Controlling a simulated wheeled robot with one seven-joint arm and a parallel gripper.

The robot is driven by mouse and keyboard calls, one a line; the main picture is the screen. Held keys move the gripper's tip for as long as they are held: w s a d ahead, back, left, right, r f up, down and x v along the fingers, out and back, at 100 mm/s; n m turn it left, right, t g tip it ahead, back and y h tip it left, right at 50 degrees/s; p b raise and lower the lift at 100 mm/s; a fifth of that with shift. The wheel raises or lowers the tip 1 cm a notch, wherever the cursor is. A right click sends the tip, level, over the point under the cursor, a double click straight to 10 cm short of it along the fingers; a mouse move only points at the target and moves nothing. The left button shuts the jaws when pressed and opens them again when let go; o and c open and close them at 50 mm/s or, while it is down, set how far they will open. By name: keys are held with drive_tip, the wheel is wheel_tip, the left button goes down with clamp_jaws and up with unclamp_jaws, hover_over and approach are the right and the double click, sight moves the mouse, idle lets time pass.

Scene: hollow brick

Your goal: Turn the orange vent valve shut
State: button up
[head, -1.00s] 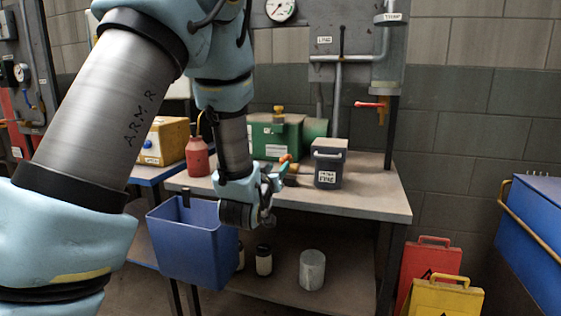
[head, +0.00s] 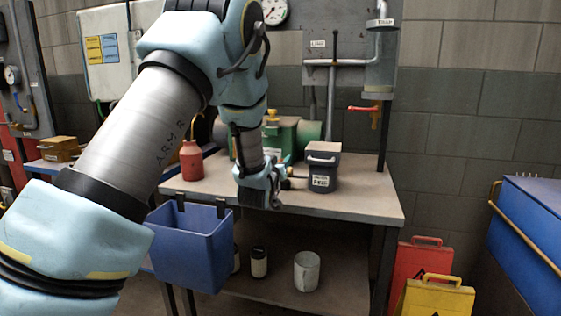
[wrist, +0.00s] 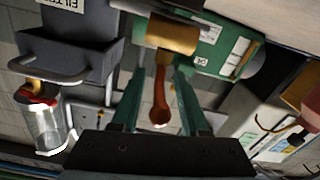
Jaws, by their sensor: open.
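The orange vent valve's lever (wrist: 160,92) shows in the wrist view, joined to a brass fitting (wrist: 172,36) on the green unit (wrist: 210,50). My gripper (wrist: 160,74) is open, with one finger on each side of the lever. I cannot tell whether either finger touches it. In the head view my gripper (head: 266,188) is over the table, in front of the green unit (head: 283,135) and left of a dark grey box (head: 323,172). Only a small orange bit of the valve (head: 287,159) shows there; my wrist hides the rest.
The grey box (wrist: 85,40) with its handle is close beside the fingers. A red oil can (head: 191,160) stands left on the table (head: 350,205). A blue bin (head: 190,250) hangs at its front edge. A red-handled valve (head: 368,109) is on the wall pipe.

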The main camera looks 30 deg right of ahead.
clamp_jaws()
idle(1.4)
